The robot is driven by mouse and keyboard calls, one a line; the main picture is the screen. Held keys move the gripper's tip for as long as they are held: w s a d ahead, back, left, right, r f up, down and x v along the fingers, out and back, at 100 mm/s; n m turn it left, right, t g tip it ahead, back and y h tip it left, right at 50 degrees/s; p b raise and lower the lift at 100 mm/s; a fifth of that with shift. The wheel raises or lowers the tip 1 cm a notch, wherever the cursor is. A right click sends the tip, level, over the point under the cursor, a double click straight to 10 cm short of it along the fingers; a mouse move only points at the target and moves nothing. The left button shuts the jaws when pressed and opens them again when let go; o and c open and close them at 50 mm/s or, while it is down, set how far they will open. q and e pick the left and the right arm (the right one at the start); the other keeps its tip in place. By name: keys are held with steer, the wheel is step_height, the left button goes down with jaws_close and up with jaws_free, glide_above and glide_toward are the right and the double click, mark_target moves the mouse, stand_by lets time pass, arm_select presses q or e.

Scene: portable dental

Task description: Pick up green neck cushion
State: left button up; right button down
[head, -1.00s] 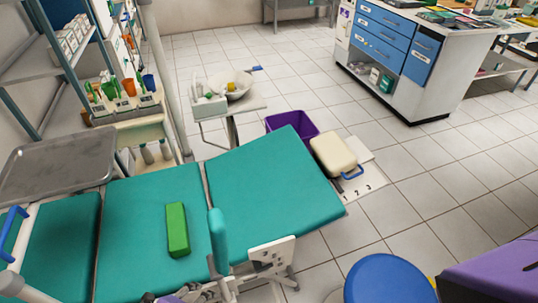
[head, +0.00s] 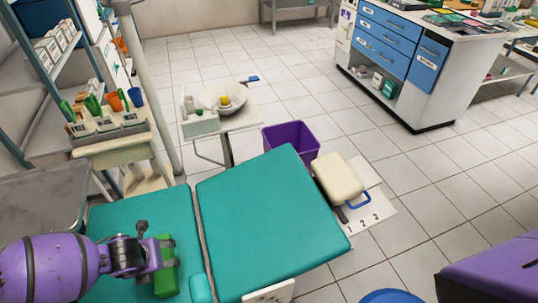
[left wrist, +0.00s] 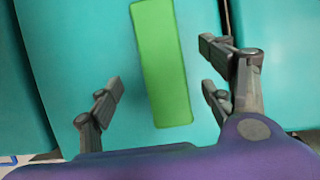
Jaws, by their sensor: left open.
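The green neck cushion (head: 166,281) lies on the teal padding of the dental chair (head: 270,215), partly hidden by my left gripper in the head view. In the left wrist view the cushion (left wrist: 161,65) is a long green block, its near end between my fingers. My left gripper (left wrist: 158,94) is open, with a finger on each side of the cushion and teal showing between each finger and the block. In the head view my purple left arm reaches in from the left to the gripper (head: 158,258). My right gripper is not in view.
A teal armrest (head: 200,289) stands just right of the cushion. A metal tray (head: 40,205) is at the left. A side stand with a bowl (head: 225,97), a purple bin (head: 291,140) and a cream box (head: 338,177) stand beyond the chair.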

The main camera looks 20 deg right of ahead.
arm_select(q)
steer(key=shift+w+a+f, duration=0.1)
steer(key=shift+w+f, duration=0.05)
steer(key=shift+f, duration=0.2)
steer(key=x, duration=0.3)
steer(key=s+b+x, duration=0.1)
steer(key=x, duration=0.2)
steer(key=shift+d+f, duration=0.25)
steer(key=shift+f, duration=0.05)
steer(key=shift+w+f, duration=0.15)
steer(key=shift+f, duration=0.05)
steer(key=shift+c, duration=0.2)
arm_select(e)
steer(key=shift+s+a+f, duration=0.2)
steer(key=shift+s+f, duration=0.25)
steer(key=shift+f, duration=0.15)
arm_select(q)
steer(key=c, duration=0.6)
steer(key=shift+r, duration=0.1)
steer(key=c, duration=0.7)
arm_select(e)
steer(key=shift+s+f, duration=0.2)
arm_select(q)
steer(key=shift+o, duration=0.2)
steer(key=shift+r, duration=0.1)
